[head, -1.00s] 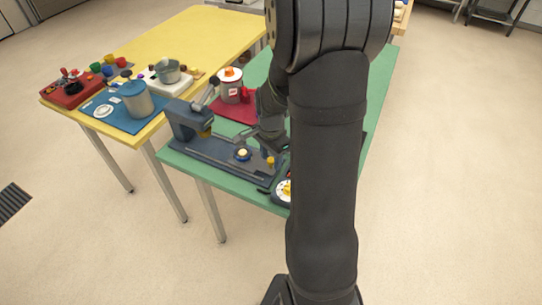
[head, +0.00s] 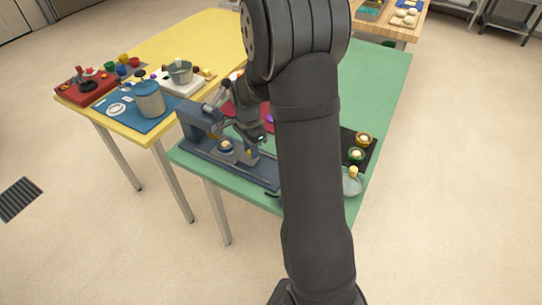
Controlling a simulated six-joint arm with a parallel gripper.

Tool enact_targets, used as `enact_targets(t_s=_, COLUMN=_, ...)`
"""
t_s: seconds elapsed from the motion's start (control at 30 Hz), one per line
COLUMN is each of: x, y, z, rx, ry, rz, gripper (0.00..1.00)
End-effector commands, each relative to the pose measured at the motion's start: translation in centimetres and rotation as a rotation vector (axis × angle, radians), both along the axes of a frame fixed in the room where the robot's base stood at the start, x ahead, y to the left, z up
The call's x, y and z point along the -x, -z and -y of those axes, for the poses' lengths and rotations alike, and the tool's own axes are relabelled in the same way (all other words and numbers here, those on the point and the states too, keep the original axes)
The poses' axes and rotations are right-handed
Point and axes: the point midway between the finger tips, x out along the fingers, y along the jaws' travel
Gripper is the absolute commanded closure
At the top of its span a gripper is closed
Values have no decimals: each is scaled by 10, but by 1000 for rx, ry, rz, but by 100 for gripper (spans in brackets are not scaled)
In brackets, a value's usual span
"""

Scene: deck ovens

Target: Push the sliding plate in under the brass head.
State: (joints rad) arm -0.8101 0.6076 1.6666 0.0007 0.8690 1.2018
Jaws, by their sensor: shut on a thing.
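The dark blue-grey press (head: 200,116) stands at the left end of the green table, its long base running to the right. The brass head (head: 213,133) hangs under its overhanging arm. The sliding plate (head: 238,158) lies on the base, carrying a round blue-and-white piece (head: 226,147) just right of the brass head. An upright grip with a yellow part (head: 250,154) stands at the plate's right end. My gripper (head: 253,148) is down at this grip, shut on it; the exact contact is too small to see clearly.
My own arm hides the middle of the green table (head: 385,75). A dark mat with small jars (head: 356,154) and a glass bottle (head: 352,182) lie to its right. A red mat (head: 240,110) lies behind the press. The yellow table (head: 190,40) stands left with pots and cups.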

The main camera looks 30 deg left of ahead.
Motion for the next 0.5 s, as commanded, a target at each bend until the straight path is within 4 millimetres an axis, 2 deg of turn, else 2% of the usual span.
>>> enact_targets(t_s=0.03, x=-1, y=0, z=-14, rx=-3, ry=-4, rz=3, gripper=100)
enact_targets(t_s=0.2, x=-1, y=0, z=-39, rx=-3, ry=-2, rz=4, gripper=100)
enact_targets(t_s=0.5, x=-1, y=-1, z=-44, rx=-8, ry=1, rz=5, gripper=100)
